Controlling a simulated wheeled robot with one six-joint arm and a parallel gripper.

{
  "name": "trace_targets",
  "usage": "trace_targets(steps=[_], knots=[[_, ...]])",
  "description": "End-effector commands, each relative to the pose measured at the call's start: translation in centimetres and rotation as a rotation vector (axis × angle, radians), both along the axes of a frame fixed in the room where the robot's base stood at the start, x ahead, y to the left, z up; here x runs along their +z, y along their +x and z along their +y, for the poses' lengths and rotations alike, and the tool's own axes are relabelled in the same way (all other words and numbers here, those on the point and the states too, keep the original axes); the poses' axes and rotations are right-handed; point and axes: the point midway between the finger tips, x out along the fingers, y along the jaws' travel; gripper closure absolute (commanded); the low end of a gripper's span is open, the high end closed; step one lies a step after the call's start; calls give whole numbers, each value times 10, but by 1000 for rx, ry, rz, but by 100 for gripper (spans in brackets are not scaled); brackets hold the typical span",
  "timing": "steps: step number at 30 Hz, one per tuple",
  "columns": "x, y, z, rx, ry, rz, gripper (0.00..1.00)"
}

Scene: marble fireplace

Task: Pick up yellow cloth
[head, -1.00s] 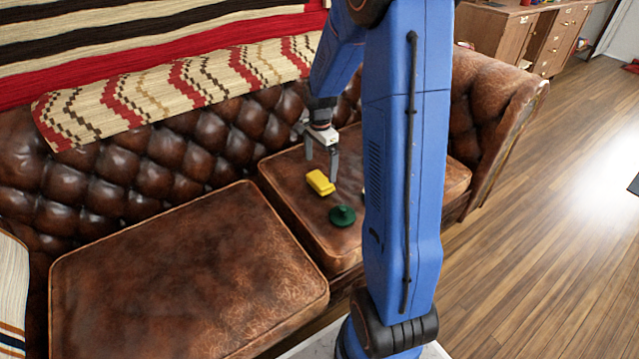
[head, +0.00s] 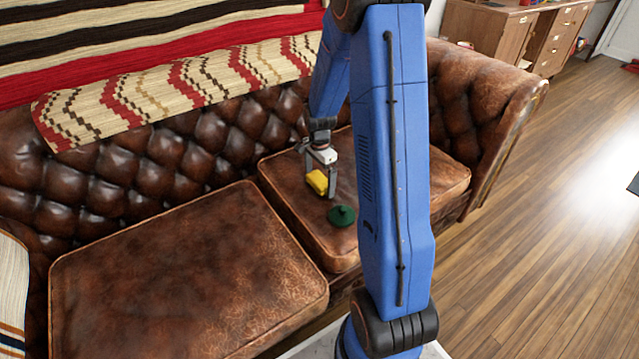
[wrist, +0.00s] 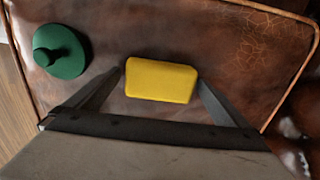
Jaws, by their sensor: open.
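The yellow cloth (head: 317,182) is a small folded block lying on the right leather seat cushion of the sofa. In the wrist view the cloth (wrist: 161,80) lies between the two fingers, near their tips. My gripper (head: 320,184) is low over the cushion, pointing down, with its fingers on either side of the cloth. In the wrist view my gripper (wrist: 160,78) is open. I cannot tell whether either finger touches the cloth.
A dark green round object with a knob (head: 342,215) sits on the same cushion close to the cloth; it also shows in the wrist view (wrist: 60,50). The tufted sofa back (head: 190,145) rises behind. The left seat cushion (head: 190,270) is bare.

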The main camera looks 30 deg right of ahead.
Motion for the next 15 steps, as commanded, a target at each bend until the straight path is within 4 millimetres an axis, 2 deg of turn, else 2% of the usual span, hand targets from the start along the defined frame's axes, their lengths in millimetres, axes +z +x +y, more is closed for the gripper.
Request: trace_targets(steps=[1, 3, 6, 15], knots=[[0, 0, 0, 0, 0, 0, 0], [0, 0, 0, 0, 0, 0, 17], [0, 0, 0, 0, 0, 0, 36], [2, 0, 0, 0, 0, -1, 36]])
